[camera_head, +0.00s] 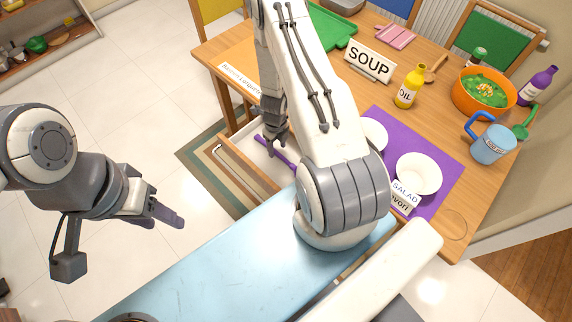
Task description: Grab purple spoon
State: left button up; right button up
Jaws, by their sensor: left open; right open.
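The purple spoon (287,161) lies in the open drawer (232,158) at the table's front left edge. Only part of it shows, since my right arm and gripper cover some of it. My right gripper (270,147) is open, pointing down at the drawer, with its fingertips close to the spoon's visible length. I cannot tell whether they touch it. My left gripper (172,216) is open and empty over the tiled floor at the left, well away from the drawer.
The wooden table (375,92) holds a SOUP sign (369,64), a yellow oil bottle (410,88), an orange soup bowl (484,92), a blue mug (492,145) and a white bowl (418,174) on a purple mat (453,165).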

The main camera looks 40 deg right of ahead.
notch_tip(320, 180, down, 2)
jog(key=shift+f+b, duration=0.2)
jog(key=shift+b, duration=0.5)
jog(key=shift+r, duration=0.1)
grip_shut()
jog(key=shift+r, duration=0.1)
